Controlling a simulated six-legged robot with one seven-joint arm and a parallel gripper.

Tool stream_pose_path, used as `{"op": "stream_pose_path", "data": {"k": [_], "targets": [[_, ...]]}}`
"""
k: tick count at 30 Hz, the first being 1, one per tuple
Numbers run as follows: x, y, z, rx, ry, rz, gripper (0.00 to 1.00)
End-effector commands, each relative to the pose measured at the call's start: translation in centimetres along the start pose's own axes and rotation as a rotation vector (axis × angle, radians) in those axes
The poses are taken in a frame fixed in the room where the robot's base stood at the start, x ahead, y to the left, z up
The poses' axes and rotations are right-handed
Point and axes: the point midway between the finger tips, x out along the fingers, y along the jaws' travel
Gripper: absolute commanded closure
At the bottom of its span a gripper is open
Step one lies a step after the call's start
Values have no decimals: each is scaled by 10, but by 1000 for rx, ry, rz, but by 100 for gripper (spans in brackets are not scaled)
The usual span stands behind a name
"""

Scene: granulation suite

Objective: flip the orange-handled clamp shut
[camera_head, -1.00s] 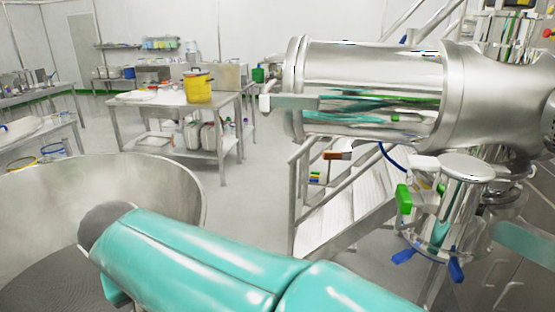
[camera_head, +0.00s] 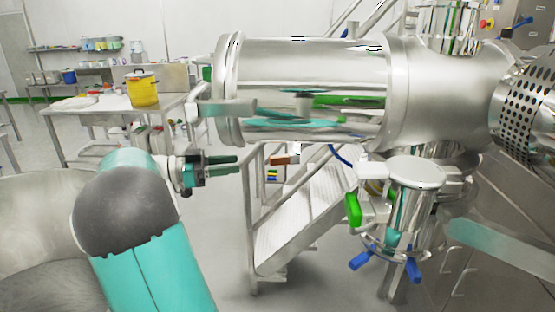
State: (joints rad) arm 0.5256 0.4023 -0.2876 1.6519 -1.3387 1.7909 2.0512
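The orange-handled clamp shows only in part below the big steel cylinder (camera_head: 300,75). Its short orange handle (camera_head: 282,160) sticks out to the left, and the rest of the clamp is largely hidden by the cylinder. I cannot tell how far it stands open. My gripper (camera_head: 238,165) is left of the orange handle, below the cylinder's left end, with its fingers pointing right toward the handle. The two fingers look parted with a narrow gap and nothing between them. The gripper does not touch the handle in the picture.
A green handle (camera_head: 353,210) and blue handles (camera_head: 413,271) sit on the steel vessel at right. Steel stairs (camera_head: 300,215) stand behind. A large steel bowl (camera_head: 30,240) is at lower left.

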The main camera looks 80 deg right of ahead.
Motion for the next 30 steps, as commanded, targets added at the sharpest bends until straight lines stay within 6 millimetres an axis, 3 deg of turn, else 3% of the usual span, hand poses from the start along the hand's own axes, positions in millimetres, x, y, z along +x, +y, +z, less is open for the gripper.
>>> {"op": "stream_pose_path", "data": {"k": [5,19,24,30], "targets": [[24,0,-1,0,-2,1,60],[115,-2,0,-3,-4,-1,60],[131,-3,1,-3,-5,-3,60],[135,-3,1,-3,-4,-5,60]]}}
